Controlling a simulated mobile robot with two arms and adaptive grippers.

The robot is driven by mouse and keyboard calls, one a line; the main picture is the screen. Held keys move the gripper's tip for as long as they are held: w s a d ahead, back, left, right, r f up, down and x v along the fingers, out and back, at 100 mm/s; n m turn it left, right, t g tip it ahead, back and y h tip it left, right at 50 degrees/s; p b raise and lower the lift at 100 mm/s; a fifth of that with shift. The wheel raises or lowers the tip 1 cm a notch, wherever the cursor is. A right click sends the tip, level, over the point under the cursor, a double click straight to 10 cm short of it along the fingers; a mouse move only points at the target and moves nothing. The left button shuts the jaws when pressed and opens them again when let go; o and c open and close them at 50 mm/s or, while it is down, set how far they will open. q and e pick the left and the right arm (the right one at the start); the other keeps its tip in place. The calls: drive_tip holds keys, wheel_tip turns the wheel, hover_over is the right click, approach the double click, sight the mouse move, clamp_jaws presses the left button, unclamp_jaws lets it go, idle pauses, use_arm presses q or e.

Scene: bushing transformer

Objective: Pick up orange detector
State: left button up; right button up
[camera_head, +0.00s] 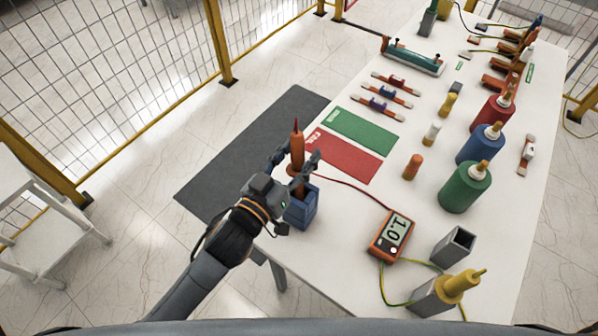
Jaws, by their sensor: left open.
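The orange detector (297,149) stands upright in a blue holder (301,208) at the near left corner of the white table. Its pointed tip is up and its lower part is inside the holder. My left gripper (294,167) is at the detector, above the holder, with its fingers on either side of the orange body. The fingers are open, and I cannot tell whether either one touches the detector. My right gripper does not show.
An orange meter (391,237) with red and green-yellow leads is right of the holder. Red (345,154) and green (364,131) mats lie behind. Grey square holders (453,247) and coloured bushings (465,186) stand to the right. Yellow-framed mesh fencing (125,75) is at the left.

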use_arm(q)
drive_tip(key=shift+s, duration=0.1)
drive_tip(key=shift+c, duration=0.2)
clamp_jaws()
